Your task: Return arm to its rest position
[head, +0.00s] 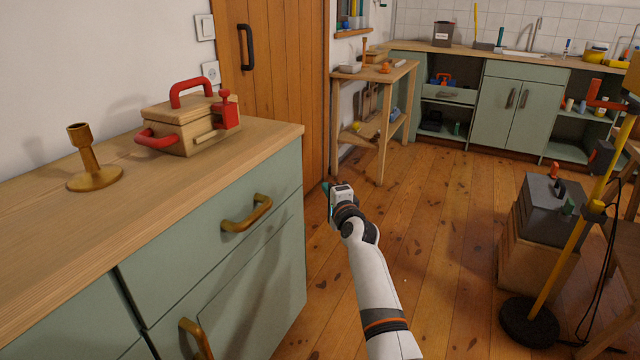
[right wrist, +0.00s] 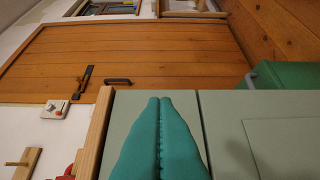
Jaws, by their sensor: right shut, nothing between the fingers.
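My right arm reaches up from the bottom of the head view, and its gripper (head: 328,198) is in the air just right of the green cabinet. In the right wrist view the two teal fingers (right wrist: 160,130) lie pressed together with nothing between them. The cabinet's pale green front (right wrist: 240,140) and wooden top edge (right wrist: 97,135) show close by in that view. The gripper appears apart from the cabinet. My left gripper is not in view.
The green cabinet (head: 230,270) has brass handles and stands at left. On its wooden top are a wooden box with red handles (head: 190,125) and a brass candlestick (head: 93,165). A lamp stand (head: 530,322) and dark boxes (head: 540,210) stand at right. Open floor (head: 440,220) lies between.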

